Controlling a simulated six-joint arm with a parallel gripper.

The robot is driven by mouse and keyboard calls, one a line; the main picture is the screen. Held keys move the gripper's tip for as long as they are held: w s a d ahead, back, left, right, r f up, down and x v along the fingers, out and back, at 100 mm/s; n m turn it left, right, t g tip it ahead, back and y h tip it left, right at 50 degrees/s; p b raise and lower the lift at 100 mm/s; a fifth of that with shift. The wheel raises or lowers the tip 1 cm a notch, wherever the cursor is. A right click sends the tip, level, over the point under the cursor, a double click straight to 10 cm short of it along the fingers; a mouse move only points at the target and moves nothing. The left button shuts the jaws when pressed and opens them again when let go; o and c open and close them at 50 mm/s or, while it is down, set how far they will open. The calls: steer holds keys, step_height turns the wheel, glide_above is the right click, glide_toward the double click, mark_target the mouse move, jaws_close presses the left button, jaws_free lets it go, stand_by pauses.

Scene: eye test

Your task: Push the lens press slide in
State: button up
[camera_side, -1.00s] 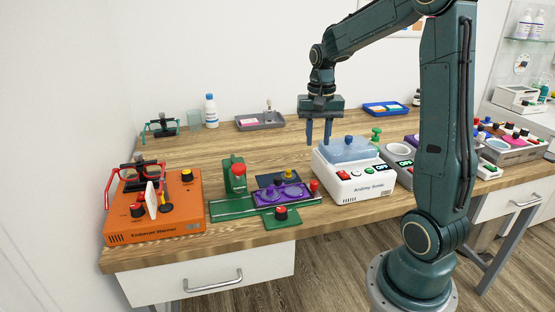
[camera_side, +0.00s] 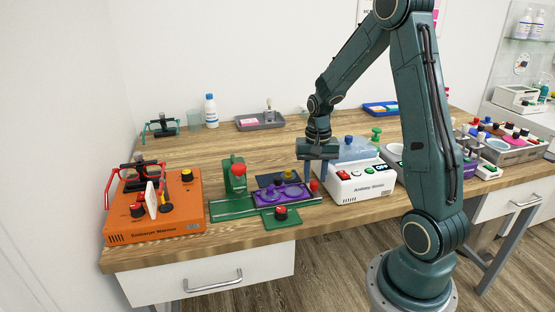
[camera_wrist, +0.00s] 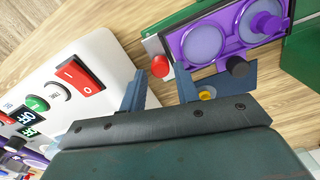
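The lens press slide is a purple plate (camera_side: 270,196) with two round lens seats, lying on a green rail base (camera_side: 232,207) in the side view. A red knob (camera_side: 315,185) stands at its right end. A green post (camera_side: 238,178) with a red top stands at the left. In the wrist view the purple plate (camera_wrist: 234,33) is at the top right, and the red knob (camera_wrist: 160,66) lies just beyond and between my fingers. My gripper (camera_side: 315,178) points down close to the red knob; in the wrist view my gripper (camera_wrist: 160,76) is open and empty. I cannot tell whether it touches the knob.
A white box with a blue lid (camera_side: 360,185) stands close on the right of my gripper. An orange frame warmer (camera_side: 165,222) is at the left. A blue plate with a yellow knob (camera_side: 290,176) lies behind the slide.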

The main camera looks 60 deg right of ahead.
mark_target(284, 194)
steer(key=shift+f, duration=1)
steer(key=shift+c, duration=0.2)
jaws_close()
steer(key=shift+w+a+r, duration=0.1)
steer(key=shift+w+a, duration=3.05)
steer(key=shift+w, duration=0.1)
steer(key=shift+o, duration=0.2)
jaws_free()
step_height(284, 194, up, 14)
